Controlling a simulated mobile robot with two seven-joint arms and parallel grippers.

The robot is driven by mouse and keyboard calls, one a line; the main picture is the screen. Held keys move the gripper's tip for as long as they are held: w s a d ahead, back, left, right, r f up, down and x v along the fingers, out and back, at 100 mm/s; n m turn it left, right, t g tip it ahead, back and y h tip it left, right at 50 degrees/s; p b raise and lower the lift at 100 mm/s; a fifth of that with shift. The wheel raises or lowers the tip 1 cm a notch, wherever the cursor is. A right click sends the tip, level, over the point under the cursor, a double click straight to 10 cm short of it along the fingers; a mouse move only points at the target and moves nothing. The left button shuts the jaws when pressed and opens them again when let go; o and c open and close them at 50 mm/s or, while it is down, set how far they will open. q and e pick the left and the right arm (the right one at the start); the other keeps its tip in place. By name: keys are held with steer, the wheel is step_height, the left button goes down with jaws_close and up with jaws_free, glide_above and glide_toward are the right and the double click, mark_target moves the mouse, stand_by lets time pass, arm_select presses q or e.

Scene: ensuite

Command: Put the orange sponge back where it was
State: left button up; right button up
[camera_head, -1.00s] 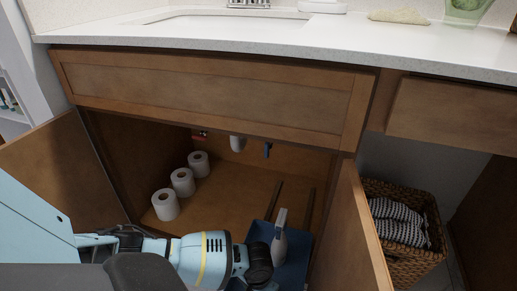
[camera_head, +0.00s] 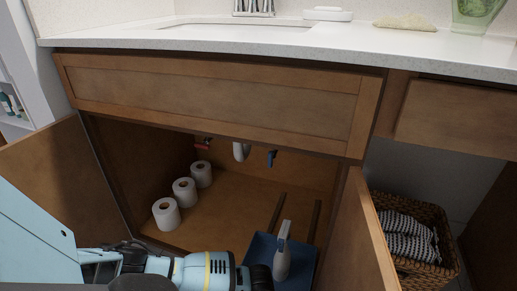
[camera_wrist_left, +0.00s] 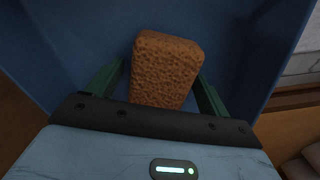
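The orange sponge (camera_wrist_left: 165,72) stands out in the left wrist view, with blue bin walls (camera_wrist_left: 60,40) around it. My left gripper (camera_wrist_left: 162,85) has its two green fingers on either side of the sponge. A narrow gap shows at the left finger; the right finger looks very close to the sponge or touching it. The sponge's lower end is hidden behind the gripper body. My right gripper is not in view.
Several toilet rolls (camera_head: 184,191) line the cabinet's left side. Open doors flank it: left (camera_head: 62,175), right (camera_head: 366,240). Pipes (camera_head: 241,151) hang at the back. A wicker basket (camera_head: 440,270) with towels stands right.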

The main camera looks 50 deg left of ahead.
arm_select(q)
steer(key=shift+r, duration=0.15)
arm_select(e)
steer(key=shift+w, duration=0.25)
arm_select(q)
step_height(320, 180, up, 12)
steer(key=p, duration=0.6)
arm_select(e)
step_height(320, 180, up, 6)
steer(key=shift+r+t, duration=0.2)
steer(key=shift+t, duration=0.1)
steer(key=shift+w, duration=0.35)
